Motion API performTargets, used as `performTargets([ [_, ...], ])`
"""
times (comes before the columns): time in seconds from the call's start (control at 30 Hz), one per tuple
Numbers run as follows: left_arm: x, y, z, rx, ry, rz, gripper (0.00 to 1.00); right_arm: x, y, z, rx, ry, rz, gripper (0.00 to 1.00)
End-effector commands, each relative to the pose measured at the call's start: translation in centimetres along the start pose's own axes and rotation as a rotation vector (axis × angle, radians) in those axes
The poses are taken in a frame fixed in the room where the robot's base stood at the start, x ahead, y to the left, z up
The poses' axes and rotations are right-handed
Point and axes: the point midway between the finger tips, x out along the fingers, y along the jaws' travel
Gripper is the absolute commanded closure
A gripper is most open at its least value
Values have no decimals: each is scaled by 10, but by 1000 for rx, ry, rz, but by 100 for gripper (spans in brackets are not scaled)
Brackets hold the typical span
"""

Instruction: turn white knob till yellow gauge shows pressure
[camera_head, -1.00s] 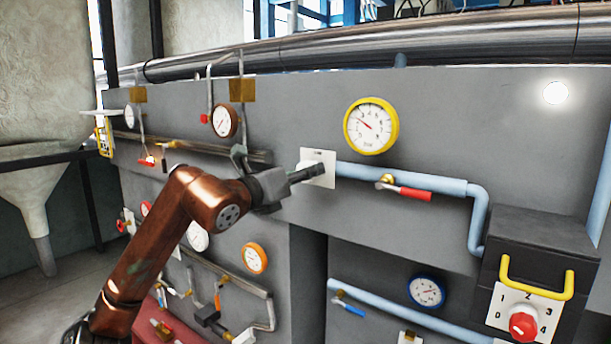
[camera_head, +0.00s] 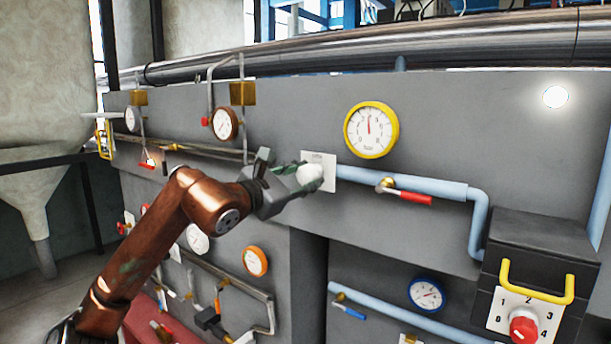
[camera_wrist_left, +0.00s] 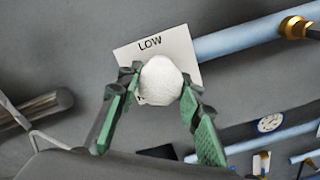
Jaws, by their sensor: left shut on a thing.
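The white knob (camera_head: 313,176) sits on a white plate (camera_head: 328,160) on the grey wall. In the left wrist view, the knob (camera_wrist_left: 160,80) is between my green-padded fingers, and the plate (camera_wrist_left: 182,45) reads LOW. My left gripper (camera_head: 300,180) is shut on the knob; it also shows in the left wrist view (camera_wrist_left: 158,86). The yellow gauge (camera_head: 371,130) is on the wall up and right of the knob. Its needle points about straight up. My right gripper is not in view.
A light blue pipe (camera_head: 440,186) with a red-handled valve (camera_head: 408,196) runs right from the plate. A black box (camera_head: 545,243) with a yellow handle and red knob juts out at lower right. Other gauges, such as an orange one (camera_head: 255,260), are at left and below.

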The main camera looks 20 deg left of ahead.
Motion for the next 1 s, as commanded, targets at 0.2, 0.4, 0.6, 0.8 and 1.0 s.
performTargets([
  [0.2, 0, 0, 0, 207, 1, -1, 91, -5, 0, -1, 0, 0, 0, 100],
  [0.4, 0, 1, 0, 390, 1, -1, 91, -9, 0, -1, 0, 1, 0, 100],
  [0.6, 0, 0, 0, 549, 1, -1, 91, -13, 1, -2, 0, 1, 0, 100],
  [0.8, 0, 0, 0, 664, 1, -2, 91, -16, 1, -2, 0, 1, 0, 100],
  [1.0, 0, 0, 0, 731, 1, -1, 91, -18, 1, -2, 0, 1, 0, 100],
])
